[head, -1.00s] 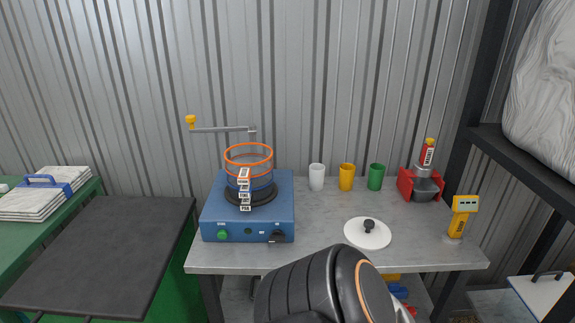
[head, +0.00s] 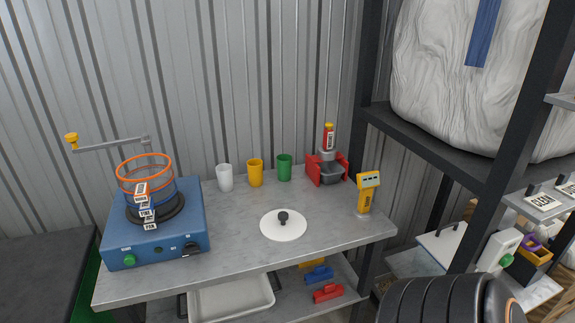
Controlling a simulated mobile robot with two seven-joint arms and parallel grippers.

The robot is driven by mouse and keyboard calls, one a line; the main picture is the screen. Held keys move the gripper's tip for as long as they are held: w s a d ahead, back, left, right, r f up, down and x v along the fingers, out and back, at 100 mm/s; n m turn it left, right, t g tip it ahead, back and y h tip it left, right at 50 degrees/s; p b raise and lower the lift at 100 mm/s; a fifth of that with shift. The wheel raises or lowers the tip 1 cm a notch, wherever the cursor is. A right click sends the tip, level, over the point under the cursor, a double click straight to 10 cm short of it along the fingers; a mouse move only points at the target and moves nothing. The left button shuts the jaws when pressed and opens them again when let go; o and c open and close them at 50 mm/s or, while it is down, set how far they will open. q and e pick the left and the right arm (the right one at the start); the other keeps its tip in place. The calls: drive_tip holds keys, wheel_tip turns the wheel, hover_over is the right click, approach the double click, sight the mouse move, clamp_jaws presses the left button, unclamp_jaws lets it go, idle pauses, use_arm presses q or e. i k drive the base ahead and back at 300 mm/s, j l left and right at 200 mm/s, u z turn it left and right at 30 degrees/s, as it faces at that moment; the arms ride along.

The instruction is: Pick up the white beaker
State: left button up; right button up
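The white beaker (head: 225,178) stands upright at the back of the grey table (head: 240,240), near the corrugated wall. It is the leftmost of a row, with a yellow beaker (head: 256,173) and a green beaker (head: 284,168) to its right. A dark arm part of mine shows at the lower right, well away from the beaker. Neither of my grippers shows in the head view.
A blue sieve shaker (head: 155,225) with a crank stands left of the beakers. A white lid with a black knob (head: 283,226) lies in front. A red stand (head: 327,170) and yellow meter (head: 367,193) stand right. A dark shelf frame (head: 430,137) rises at right.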

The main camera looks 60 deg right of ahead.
sight(224, 171)
drive_tip(key=z, duration=1.3)
drive_tip(key=k+l+z, duration=0.2)
drive_tip(key=z, duration=0.25)
drive_tip(key=k+l+z, duration=0.25)
drive_tip(key=z, duration=0.25)
drive_tip(key=k+l+z, duration=0.15)
drive_tip(key=l+z, duration=0.3)
drive_tip(key=k+u, duration=0.15)
drive_tip(key=u, duration=1.35)
drive_tip(key=i+l+z, duration=0.2)
drive_tip(key=i+l, duration=0.15)
drive_tip(key=i+l+z, duration=0.15)
drive_tip(key=i, duration=0.4)
drive_tip(key=l, duration=0.1)
